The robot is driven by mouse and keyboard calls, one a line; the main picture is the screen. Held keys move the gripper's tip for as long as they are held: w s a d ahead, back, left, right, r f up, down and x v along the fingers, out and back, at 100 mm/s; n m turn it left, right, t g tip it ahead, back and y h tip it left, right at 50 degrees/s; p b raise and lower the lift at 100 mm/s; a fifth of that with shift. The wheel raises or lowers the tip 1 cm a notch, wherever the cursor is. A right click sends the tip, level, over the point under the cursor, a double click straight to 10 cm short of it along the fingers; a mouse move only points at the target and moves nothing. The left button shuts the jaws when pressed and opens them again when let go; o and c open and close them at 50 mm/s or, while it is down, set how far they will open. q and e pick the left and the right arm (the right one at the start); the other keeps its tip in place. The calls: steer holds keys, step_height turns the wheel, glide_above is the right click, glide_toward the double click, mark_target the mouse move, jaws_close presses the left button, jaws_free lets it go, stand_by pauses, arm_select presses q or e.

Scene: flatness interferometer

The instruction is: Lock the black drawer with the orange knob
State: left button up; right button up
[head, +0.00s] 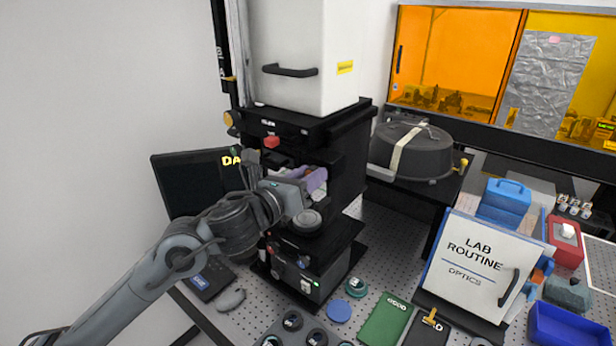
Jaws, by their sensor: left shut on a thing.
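The black instrument (348,165) stands left of centre, with a dark opening in its front where the drawer sits. My left gripper (314,182), with purplish fingers, reaches into this opening from the left. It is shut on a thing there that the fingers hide. The drawer's black front is mostly hidden behind my gripper and wrist, so I cannot tell how far in it sits. I cannot make out the orange knob clearly at the drawer. An orange-yellow round part (228,119) shows at the instrument's upper left edge. My right gripper is not in view.
A white housing (303,55) with a black handle tops the instrument. A dark monitor (188,185) stands behind my left arm. A black domed cover (412,150) sits to the right. The front bench holds a sign board (475,262), a green book (385,322) and round parts.

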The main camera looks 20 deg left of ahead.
arm_select(q)
steer(key=shift+c, duration=0.5)
steer(key=shift+n, duration=0.4)
steer(key=n+p, duration=0.5)
steer(key=n, duration=1.1)
steer(key=shift+f+n, duration=0.1)
steer(key=shift+n, duration=0.2)
steer(key=o, duration=1)
